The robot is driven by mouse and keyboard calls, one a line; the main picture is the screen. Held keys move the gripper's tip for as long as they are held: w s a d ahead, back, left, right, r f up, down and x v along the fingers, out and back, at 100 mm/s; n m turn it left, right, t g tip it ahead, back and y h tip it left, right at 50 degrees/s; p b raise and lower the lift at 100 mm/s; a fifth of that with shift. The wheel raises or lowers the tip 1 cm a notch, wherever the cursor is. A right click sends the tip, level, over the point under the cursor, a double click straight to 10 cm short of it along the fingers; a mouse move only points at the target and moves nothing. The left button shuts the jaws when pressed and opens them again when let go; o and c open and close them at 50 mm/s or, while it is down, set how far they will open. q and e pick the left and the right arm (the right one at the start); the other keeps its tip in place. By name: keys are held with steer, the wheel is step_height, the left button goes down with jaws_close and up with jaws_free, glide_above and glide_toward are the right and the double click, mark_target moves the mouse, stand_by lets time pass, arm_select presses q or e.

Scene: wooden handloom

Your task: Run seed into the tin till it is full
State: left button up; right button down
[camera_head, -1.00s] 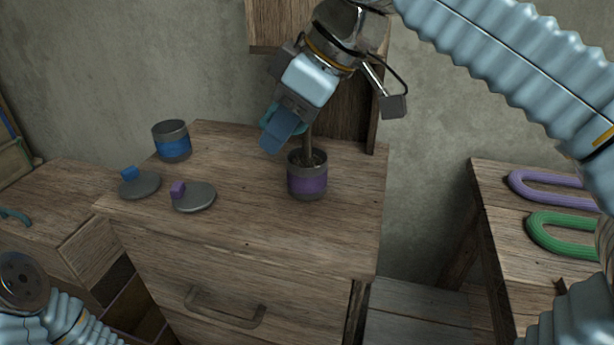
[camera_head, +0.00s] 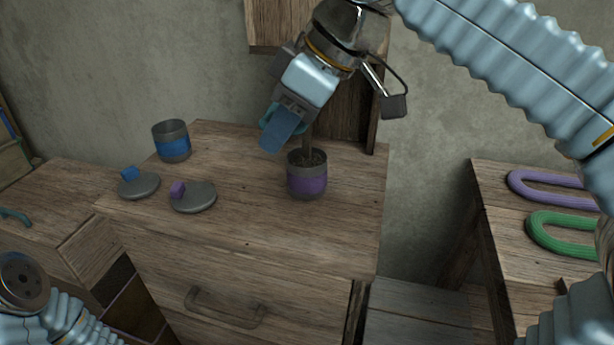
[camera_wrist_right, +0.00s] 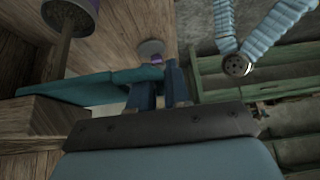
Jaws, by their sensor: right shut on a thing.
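The purple-banded tin (camera_head: 307,184) stands upright on the wooden chest top, under the wooden chute box. A brown stream of seed (camera_head: 308,143) runs down into it, and brown seed shows inside near the rim. The tin and stream also show in the right wrist view (camera_wrist_right: 66,45). My right gripper (camera_head: 272,142) is above and left of the tin, shut on a teal lever (camera_wrist_right: 108,84) at the chute. Its fingers partly hide the lever in the head view. My left arm is at lower left; its gripper does not show.
A blue-banded tin (camera_head: 172,142) stands at the back left of the top. Two grey lids lie near it, one with a blue knob (camera_head: 139,186), one with a purple knob (camera_head: 193,197). Purple (camera_head: 548,187) and green yarn (camera_head: 560,234) lie on the right table.

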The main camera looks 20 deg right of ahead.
steer(key=shift+w+d, duration=0.1)
stand_by(0.5)
steer(key=shift+w+d+p, duration=0.45)
steer(key=shift+w+d, duration=0.15)
steer(key=shift+w, duration=0.3)
steer(key=c, duration=1.1)
jaws_free()
steer(key=shift+p+v, duration=2.3)
steer(key=shift+v, duration=2.75)
